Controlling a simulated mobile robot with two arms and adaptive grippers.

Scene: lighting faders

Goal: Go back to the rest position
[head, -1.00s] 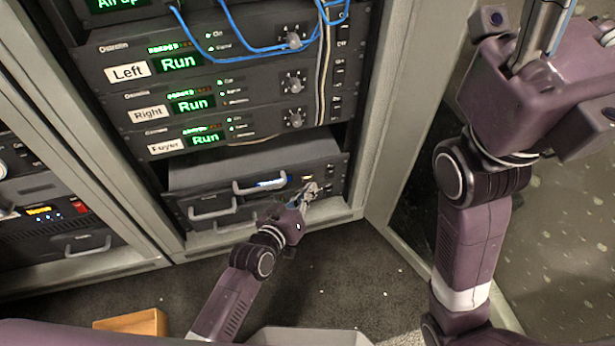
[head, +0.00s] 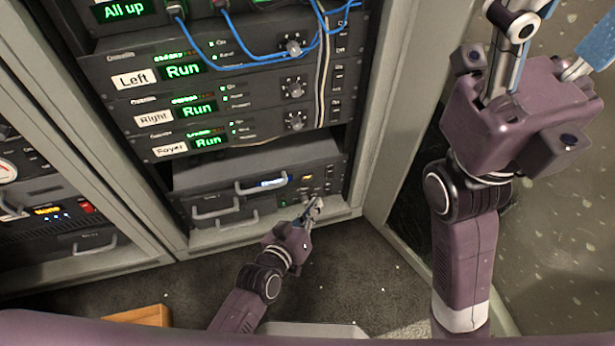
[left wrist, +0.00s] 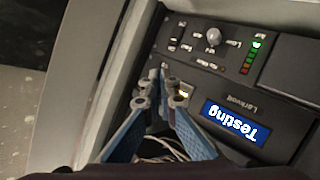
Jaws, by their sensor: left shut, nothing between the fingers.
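My left gripper (head: 313,210) is low in front of the rack in the head view, at the lower right corner of the bottom rack unit (head: 235,207). It is shut and empty. I cannot tell if the tips touch the panel. A blue display reading "Testing" (left wrist: 235,122) shows there upside down. My right gripper (head: 560,35) is raised at the upper right, its fingertips cut off by the frame.
Three units labelled Left (head: 135,79), Right (head: 152,119) and Foyer (head: 170,151) show "Run" above. Blue cables (head: 262,60) hang across the upper rack. A pale frame post (head: 392,120) stands right of it. An orange-brown box (head: 140,315) sits on the dark floor.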

